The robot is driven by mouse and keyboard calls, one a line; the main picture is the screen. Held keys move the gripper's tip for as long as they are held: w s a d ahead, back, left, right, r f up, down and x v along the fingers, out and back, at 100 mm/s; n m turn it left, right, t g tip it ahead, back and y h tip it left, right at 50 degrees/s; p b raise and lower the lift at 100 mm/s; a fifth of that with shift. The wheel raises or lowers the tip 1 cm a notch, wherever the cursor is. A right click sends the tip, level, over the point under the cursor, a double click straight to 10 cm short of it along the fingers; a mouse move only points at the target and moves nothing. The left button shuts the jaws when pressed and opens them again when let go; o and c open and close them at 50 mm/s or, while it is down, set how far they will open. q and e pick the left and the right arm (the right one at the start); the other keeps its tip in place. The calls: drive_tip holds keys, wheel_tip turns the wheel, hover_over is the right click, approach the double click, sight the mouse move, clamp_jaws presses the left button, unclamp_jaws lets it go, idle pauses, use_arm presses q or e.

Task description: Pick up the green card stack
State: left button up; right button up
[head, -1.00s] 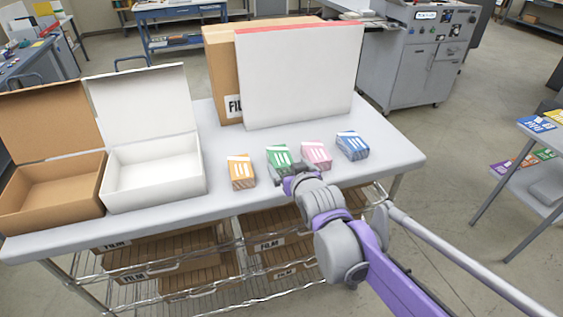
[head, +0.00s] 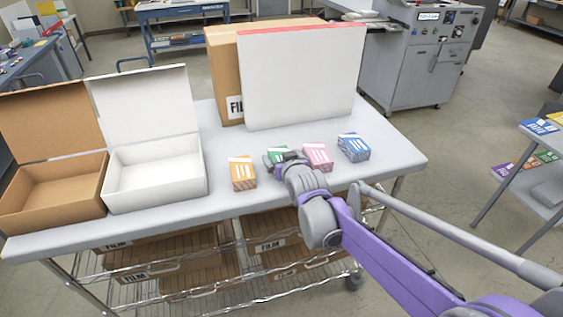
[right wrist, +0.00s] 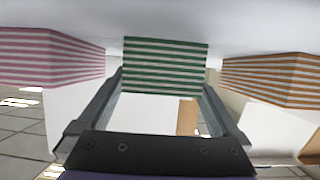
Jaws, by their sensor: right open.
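The green card stack (head: 277,150) stands on the grey table between the orange stack (head: 242,173) and the pink stack (head: 318,156). My right gripper (head: 285,158) is at its near side and hides most of it in the head view. In the right wrist view, which shows the scene upside down, the green stack's striped side (right wrist: 165,62) lies between the tips of the two open fingers (right wrist: 163,88). How far the fingers reach along its sides is hard to tell. My left gripper is not in view.
The pink stack (right wrist: 50,57) and orange stack (right wrist: 275,78) flank the fingers closely. A blue stack (head: 353,147) stands to the right. Open brown (head: 50,195) and white (head: 155,185) boxes stand at left. A large white box (head: 305,80) stands behind.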

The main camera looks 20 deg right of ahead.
drive_tip(key=c, duration=1.5)
